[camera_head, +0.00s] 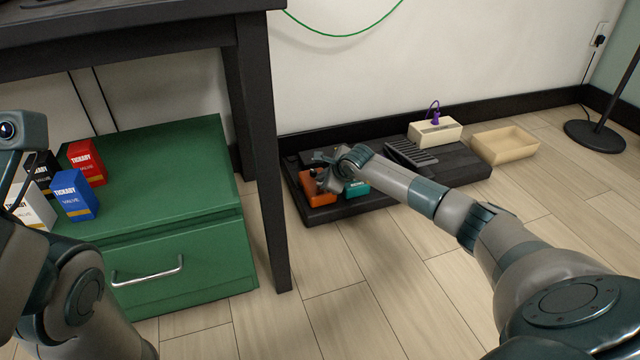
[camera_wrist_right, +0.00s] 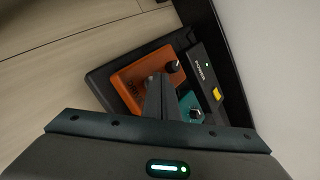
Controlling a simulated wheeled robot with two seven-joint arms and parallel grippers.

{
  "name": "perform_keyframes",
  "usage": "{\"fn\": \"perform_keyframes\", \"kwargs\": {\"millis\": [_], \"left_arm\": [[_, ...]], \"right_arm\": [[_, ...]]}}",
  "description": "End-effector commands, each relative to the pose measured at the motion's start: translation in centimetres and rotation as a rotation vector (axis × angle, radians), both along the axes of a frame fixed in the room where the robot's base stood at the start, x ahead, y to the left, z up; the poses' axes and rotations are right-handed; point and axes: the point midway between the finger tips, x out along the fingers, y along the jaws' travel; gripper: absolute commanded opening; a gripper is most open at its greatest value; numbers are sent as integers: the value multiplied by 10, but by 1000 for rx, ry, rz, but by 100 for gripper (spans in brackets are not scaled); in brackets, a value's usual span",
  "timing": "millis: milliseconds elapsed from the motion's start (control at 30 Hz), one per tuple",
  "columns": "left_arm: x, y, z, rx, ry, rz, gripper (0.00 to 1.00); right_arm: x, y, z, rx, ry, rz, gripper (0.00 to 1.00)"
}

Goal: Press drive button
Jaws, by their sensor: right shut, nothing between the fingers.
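The orange pedal (camera_head: 318,190), the drive pedal by its partly covered lettering, sits at the front left of a black pedalboard (camera_head: 345,208) on the floor. In the right wrist view the orange pedal (camera_wrist_right: 140,76) shows a black knob. My right gripper (camera_head: 328,180) is shut and empty, pointing down at this pedal. In the wrist view its fingers (camera_wrist_right: 160,88) overlap the side of the orange pedal beside the teal pedal (camera_wrist_right: 190,107). They hide part of its face; I cannot tell whether they touch it. No button on it shows clearly. Only part of my left arm shows; its fingers cannot be made out.
A black pedal (camera_wrist_right: 205,72) with a yellow button lies beside the orange and teal ones. A cream box (camera_head: 435,132) stands at the board's back right, with a tan tray (camera_head: 503,145) beyond. A table leg (camera_head: 262,150) and green cabinet (camera_head: 165,180) stand left.

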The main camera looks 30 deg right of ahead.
Motion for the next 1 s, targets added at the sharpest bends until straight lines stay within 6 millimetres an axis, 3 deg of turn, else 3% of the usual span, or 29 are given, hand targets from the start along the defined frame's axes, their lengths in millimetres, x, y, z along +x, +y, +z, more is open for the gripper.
{"fn": "perform_keyframes", "kwargs": {"millis": [467,1000], "left_arm": [[1,-1,-4,8,-2,6,31],[-1,1,4,-4,-1,-3,31]], "right_arm": [[0,0,-9,0,0,0,0],[-1,0,-5,0,4,-1,0]]}}
